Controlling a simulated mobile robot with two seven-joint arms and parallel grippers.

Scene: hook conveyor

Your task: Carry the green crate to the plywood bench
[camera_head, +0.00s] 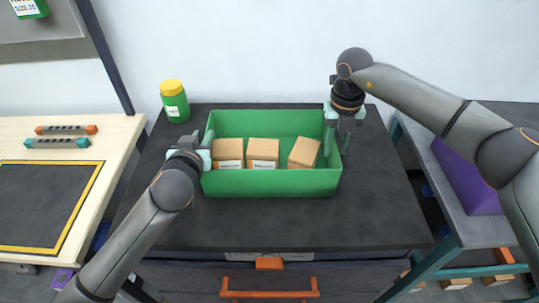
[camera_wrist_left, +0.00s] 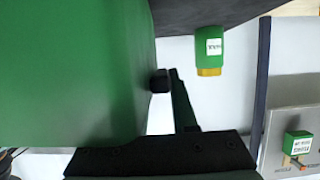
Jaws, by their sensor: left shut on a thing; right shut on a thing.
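The green crate (camera_head: 265,183) stands on the dark worktop (camera_head: 270,225) with several small cardboard boxes inside (camera_head: 263,152). My left gripper (camera_head: 204,153) is shut on the crate's left end wall. In the left wrist view the crate's green wall (camera_wrist_left: 70,70) fills the left side, beside a dark finger (camera_wrist_left: 160,80). My right gripper (camera_head: 338,125) is shut on the crate's right end wall. The plywood bench (camera_head: 128,128) is at the left, with a dark yellow-edged mat (camera_head: 40,205) on it.
A green jar with a yellow lid (camera_head: 174,102) stands behind the crate's left end; it also shows in the left wrist view (camera_wrist_left: 209,48). Two tools, one orange-ended (camera_head: 66,130) and one teal-ended (camera_head: 56,143), lie at the bench's back. A purple bin (camera_head: 465,180) is at right.

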